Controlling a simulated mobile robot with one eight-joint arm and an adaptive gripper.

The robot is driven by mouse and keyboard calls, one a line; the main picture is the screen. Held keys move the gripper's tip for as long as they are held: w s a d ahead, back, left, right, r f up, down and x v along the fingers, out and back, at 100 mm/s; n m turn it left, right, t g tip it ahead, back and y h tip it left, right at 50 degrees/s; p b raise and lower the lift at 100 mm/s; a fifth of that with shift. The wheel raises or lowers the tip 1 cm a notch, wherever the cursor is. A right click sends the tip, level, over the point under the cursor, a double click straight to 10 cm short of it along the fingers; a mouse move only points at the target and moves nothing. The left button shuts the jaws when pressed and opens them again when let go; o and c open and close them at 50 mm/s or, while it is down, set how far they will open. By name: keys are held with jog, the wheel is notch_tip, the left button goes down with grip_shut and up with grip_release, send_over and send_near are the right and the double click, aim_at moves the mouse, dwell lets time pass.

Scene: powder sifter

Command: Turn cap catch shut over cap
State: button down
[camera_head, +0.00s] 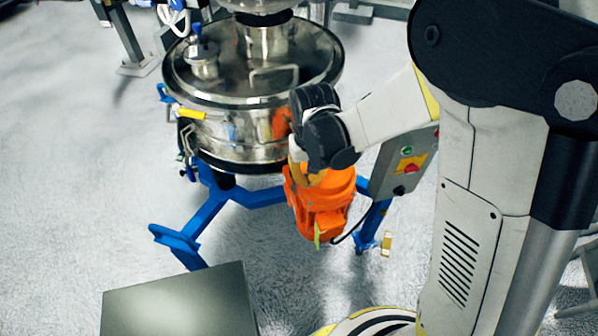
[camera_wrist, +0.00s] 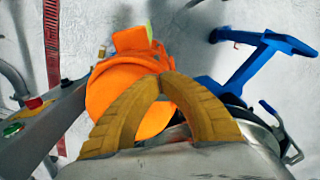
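The sifter (camera_head: 240,150) is a round shiny steel drum on a blue frame in the head view. I cannot tell for sure which part is the cap or its catch.
A grey control box (camera_head: 400,160) with red and green buttons stands right of the motor. Blue legs (camera_head: 215,205) spread under the drum. A grey flat-topped box (camera_head: 180,305) is at the front left. The floor at left is clear.

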jog(key=shift+w+r, duration=0.1)
jog(key=shift+w, duration=0.4)
jog(key=shift+s, duration=0.25)
dwell(0.4)
notch_tip(320, 180, up, 7)
jog(key=p, duration=0.4)
dwell(0.6)
jog(key=shift+s, duration=0.1)
dwell(0.3)
